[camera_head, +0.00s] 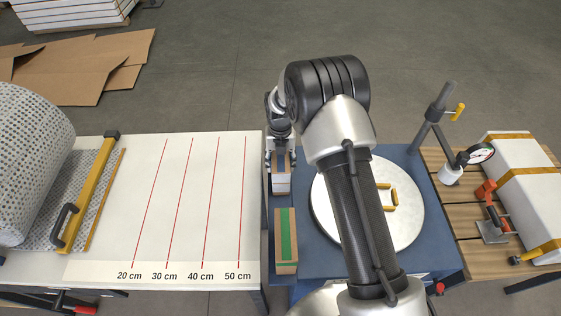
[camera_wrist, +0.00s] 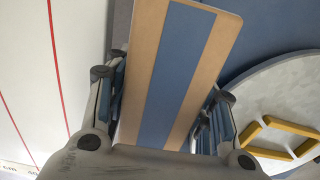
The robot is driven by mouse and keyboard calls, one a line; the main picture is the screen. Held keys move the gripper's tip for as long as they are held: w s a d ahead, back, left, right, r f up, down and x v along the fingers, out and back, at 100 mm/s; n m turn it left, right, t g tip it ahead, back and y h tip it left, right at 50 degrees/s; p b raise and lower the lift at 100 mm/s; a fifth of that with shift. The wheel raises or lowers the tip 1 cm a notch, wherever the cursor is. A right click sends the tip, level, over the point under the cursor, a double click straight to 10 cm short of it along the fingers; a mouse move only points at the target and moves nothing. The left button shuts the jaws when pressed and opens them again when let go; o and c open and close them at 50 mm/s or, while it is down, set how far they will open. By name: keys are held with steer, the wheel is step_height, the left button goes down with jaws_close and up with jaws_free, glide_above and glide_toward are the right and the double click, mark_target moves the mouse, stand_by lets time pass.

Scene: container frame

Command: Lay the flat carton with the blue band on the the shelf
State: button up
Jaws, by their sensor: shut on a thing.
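The flat tan carton with the blue band (camera_wrist: 215,45) is between the two fingers of my gripper (camera_wrist: 165,95) in the wrist view. The fingers are shut on its long sides and its banded face is toward the camera. In the head view my gripper (camera_head: 281,160) is over the narrow blue strip between the white table and the round lid, and the carton is largely hidden by it. A narrow blue ledge (camera_head: 280,202) shows there, probably the shelf. I cannot tell whether the carton touches it.
A tan carton with a green band (camera_head: 287,238) sits on the ledge just in front of my gripper. A round white lid with yellow handle (camera_head: 405,215) lies to the right. The white measuring table (camera_head: 190,200) on the left has bare room.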

steer(key=shift+f, duration=0.15)
steer(key=o, duration=1.4)
